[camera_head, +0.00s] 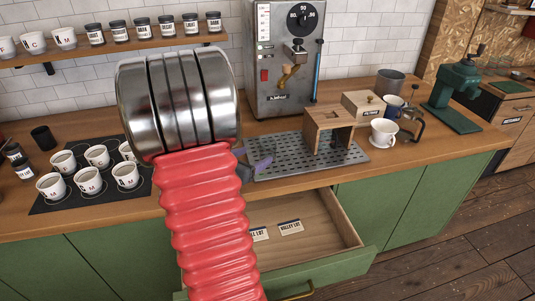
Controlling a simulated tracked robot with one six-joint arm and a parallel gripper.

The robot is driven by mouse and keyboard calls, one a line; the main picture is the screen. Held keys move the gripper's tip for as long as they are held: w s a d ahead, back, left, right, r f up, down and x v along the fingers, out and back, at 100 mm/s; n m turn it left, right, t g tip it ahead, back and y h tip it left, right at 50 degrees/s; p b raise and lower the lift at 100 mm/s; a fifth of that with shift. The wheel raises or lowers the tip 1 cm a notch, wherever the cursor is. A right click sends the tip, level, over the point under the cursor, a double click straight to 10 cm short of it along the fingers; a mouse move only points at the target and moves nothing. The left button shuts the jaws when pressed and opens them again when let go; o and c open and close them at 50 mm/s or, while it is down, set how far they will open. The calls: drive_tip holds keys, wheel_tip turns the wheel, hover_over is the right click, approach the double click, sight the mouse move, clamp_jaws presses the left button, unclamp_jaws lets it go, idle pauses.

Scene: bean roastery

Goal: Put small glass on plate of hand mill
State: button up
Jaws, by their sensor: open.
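The green hand mill (459,80) stands at the right end of the counter, and its flat green plate (452,119) looks bare. I cannot make out the small glass for certain; a small dark reddish shape shows under the wooden stand (320,117) on the drip tray. My arm fills the middle left of the view. My gripper (251,159) is mostly hidden behind it; only purplish finger parts show at the left end of the drip tray. It is open, well left of the mill.
The perforated drip tray (270,171) lies before the coffee machine (285,60). An open drawer (335,228) juts out below. Several cups fill the left mat.

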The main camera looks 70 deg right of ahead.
sight(263, 152)
idle(0.3)
drive_tip(key=shift+x, duration=4.3)
drive_tip(key=shift+f, duration=0.1)
drive_tip(key=shift+x, duration=2.6)
drive_tip(key=shift+c, duration=0.4)
drive_tip(key=c, duration=1.2)
drive_tip(key=shift+c, duration=0.2)
